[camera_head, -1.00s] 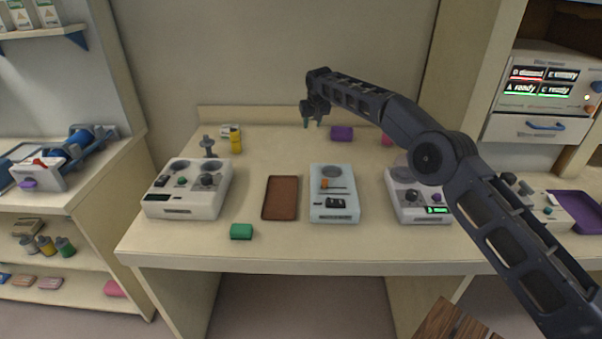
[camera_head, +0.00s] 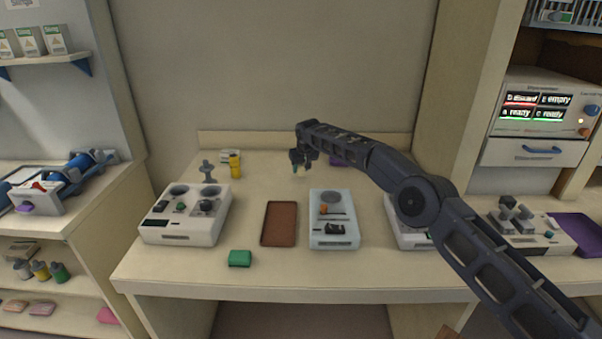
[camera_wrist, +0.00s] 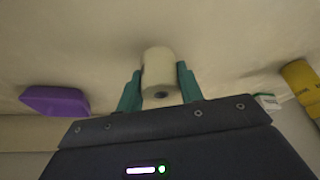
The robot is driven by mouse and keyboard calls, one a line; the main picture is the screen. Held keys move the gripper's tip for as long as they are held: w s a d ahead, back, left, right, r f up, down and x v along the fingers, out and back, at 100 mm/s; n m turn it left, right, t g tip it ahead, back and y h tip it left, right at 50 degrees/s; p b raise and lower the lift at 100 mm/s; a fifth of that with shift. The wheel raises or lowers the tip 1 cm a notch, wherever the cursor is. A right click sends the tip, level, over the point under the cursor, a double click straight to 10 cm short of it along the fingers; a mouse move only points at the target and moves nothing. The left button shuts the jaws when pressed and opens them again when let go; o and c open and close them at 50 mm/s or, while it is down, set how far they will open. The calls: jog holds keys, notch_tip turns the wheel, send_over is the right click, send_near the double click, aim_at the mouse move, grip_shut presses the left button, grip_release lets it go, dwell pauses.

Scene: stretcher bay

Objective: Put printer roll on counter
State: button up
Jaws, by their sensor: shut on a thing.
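In the head view my gripper (camera_head: 300,168) points down over the back middle of the counter (camera_head: 225,275), and the pale roll barely shows against the pale top. I cannot tell whether the roll touches the counter.
A purple block (camera_wrist: 55,101) and a yellow cylinder (camera_head: 235,165) flank my gripper at a distance. In front are a brown tray (camera_head: 279,224), a light blue device (camera_head: 334,220), a white device (camera_head: 186,215) and a green block (camera_head: 240,258). Bare counter surrounds my gripper.

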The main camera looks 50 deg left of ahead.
jog(key=shift+f, duration=0.9)
jog(key=shift+f, duration=0.15)
jog(key=o, duration=1)
jog(key=shift+r, duration=0.4)
jog(key=v, duration=1.1)
jog(key=shift+r, duration=0.25)
jog(key=shift+d, duration=0.15)
